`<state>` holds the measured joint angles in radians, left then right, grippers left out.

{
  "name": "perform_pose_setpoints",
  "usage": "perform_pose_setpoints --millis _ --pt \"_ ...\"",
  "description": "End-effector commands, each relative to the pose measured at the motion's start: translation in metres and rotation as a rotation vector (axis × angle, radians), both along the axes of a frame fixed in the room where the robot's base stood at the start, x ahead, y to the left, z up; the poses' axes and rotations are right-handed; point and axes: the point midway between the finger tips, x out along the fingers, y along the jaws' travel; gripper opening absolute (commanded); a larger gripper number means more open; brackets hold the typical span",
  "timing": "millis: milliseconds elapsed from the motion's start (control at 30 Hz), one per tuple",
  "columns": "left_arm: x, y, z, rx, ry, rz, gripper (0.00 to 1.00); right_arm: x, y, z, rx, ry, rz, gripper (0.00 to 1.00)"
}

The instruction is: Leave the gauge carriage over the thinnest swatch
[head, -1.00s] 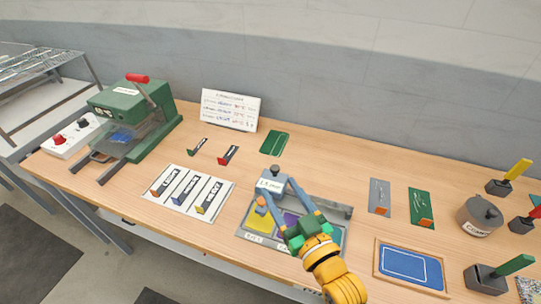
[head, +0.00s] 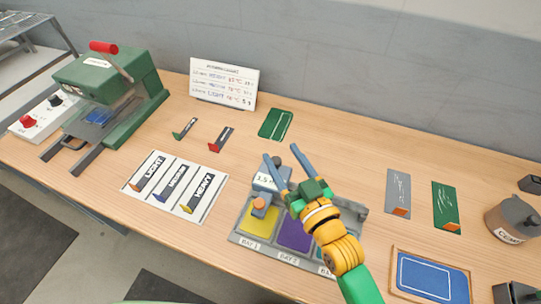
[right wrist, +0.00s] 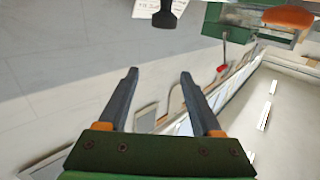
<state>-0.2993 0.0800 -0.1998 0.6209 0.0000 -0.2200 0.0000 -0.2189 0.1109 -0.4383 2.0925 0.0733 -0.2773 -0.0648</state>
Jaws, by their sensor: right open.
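The grey gauge carriage (head: 265,181), with a display that seems to read 1.5, stands at the back of the swatch tray (head: 345,206), by bay 1. Its orange tip is over the yellow swatch (head: 250,226). The purple swatch (head: 294,234) is in bay 2. A blue-teal swatch (head: 322,252) in bay 3 is partly hidden by my arm. My right gripper (head: 280,153) is open and empty, with its fingers in front of the carriage in the head view; contact cannot be told. The right wrist view shows its spread fingers (right wrist: 159,75). My left gripper is not in view.
A card with light, medium and heavy strips (head: 206,213) lies left of the tray. A green press (head: 130,95) stands at the far left. A blue framed board (head: 394,286) and a grey pot (head: 512,222) are at the right. A sign (head: 223,82) stands behind.

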Motion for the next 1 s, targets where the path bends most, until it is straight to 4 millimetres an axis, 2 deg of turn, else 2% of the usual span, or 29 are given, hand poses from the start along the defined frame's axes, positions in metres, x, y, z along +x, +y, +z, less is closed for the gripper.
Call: perform_pose_setpoints --millis 33,100,300,433,700,1000 --pt "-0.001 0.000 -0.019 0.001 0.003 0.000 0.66 0.000 0.000 -0.019 0.000 0.000 0.000 0.66" --pt "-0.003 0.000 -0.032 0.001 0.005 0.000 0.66 0.000 0.000 -0.032 0.000 0.000 0.000 0.66" --pt "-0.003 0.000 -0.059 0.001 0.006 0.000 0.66 0.000 0.000 -0.059 0.000 0.000 0.000 0.66" --pt "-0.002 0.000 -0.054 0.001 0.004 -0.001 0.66 0.012 0.005 -0.055 0.000 -0.001 -0.001 0.66" --pt "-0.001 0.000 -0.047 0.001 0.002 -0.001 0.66 0.056 0.029 -0.054 0.000 -0.001 0.000 0.66" --pt "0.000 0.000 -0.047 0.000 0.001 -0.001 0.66 0.063 0.032 -0.055 0.000 0.000 0.000 0.66"
